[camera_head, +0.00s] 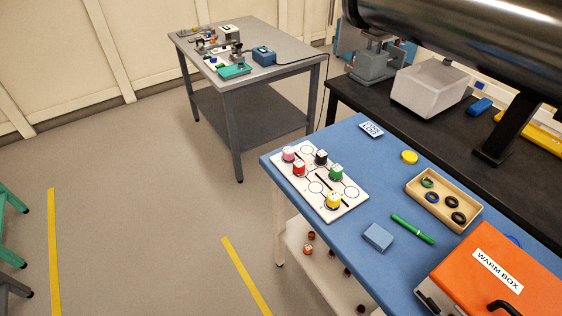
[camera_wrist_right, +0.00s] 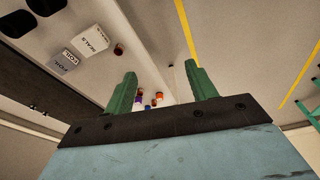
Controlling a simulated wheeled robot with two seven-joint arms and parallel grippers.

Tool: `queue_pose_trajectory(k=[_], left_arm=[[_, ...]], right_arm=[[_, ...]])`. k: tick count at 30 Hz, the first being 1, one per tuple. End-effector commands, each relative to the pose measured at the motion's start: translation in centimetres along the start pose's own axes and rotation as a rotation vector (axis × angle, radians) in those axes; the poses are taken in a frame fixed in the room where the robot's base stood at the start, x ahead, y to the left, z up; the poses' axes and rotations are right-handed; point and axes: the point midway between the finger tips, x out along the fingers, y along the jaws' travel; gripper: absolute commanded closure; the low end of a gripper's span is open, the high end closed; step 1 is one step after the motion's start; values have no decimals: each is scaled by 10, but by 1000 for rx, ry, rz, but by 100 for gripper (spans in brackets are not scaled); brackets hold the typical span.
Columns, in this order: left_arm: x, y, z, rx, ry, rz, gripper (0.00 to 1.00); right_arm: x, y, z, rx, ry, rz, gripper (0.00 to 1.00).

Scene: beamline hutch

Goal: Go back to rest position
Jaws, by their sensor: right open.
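My right gripper (camera_wrist_right: 160,90) shows in the right wrist view. Its two green fingers stand apart with nothing between them. Small blurred items, one of them orange (camera_wrist_right: 159,96), show far beyond the fingers. Neither gripper is in the head view, and my left gripper is not seen at all.
A blue-topped table (camera_head: 340,245) holds a white board (camera_head: 352,208) with several coloured pieces, a tray (camera_head: 413,192) of rings, a green marker (camera_head: 412,229), a blue block (camera_head: 378,237) and an orange warm box (camera_head: 500,275). A grey bench (camera_head: 290,47) stands behind.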

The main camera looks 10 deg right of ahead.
Motion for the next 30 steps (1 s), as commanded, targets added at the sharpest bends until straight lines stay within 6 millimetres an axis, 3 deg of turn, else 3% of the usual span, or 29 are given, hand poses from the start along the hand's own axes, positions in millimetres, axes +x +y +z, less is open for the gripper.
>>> queue_pose_trajectory(k=[1, 6, 12, 18, 30], left_arm=[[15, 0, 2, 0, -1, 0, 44], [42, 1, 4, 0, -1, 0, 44], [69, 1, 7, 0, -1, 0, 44], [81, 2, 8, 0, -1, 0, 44], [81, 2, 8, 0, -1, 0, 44]], right_arm=[[33, -1, 20, -2, -19, -1, 43], [105, -5, 80, -11, -52, -5, 43], [161, -6, 152, -19, -86, -8, 43], [181, -6, 192, -24, -102, -9, 43], [181, -6, 192, -24, -102, -9, 43]])
